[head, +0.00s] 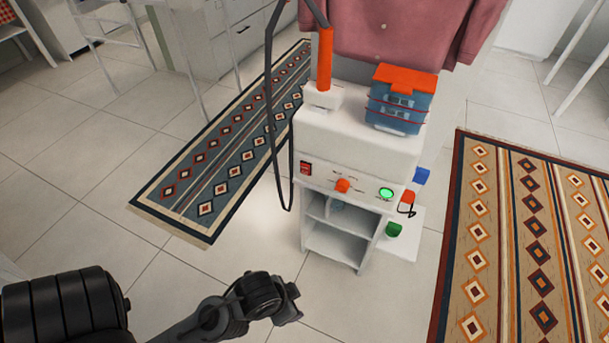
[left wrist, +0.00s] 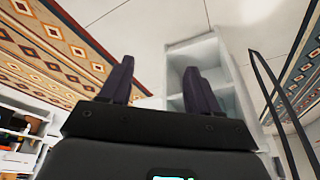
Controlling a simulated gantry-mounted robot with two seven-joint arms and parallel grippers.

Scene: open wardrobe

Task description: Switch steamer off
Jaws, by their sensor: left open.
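The white steamer (head: 345,140) stands in the middle of the head view. Its front panel carries a red rocker switch (head: 305,168) at left, an orange knob (head: 343,185) in the middle and a lit green round light (head: 386,193) at right. An orange handle (head: 325,60) stands upright on top, beside a blue tank (head: 398,105) with an orange lid. My left gripper (head: 288,303) is low in front of the steamer, apart from it. In the left wrist view its two fingers (left wrist: 158,84) are spread and empty. The switch is not visible there. My right gripper is out of view.
An open white shelf unit (head: 340,240) is below the panel. A black hose (head: 270,110) loops down the steamer's left side. Patterned rugs lie at left (head: 225,165) and right (head: 535,230). Pink clothing (head: 400,30) hangs behind.

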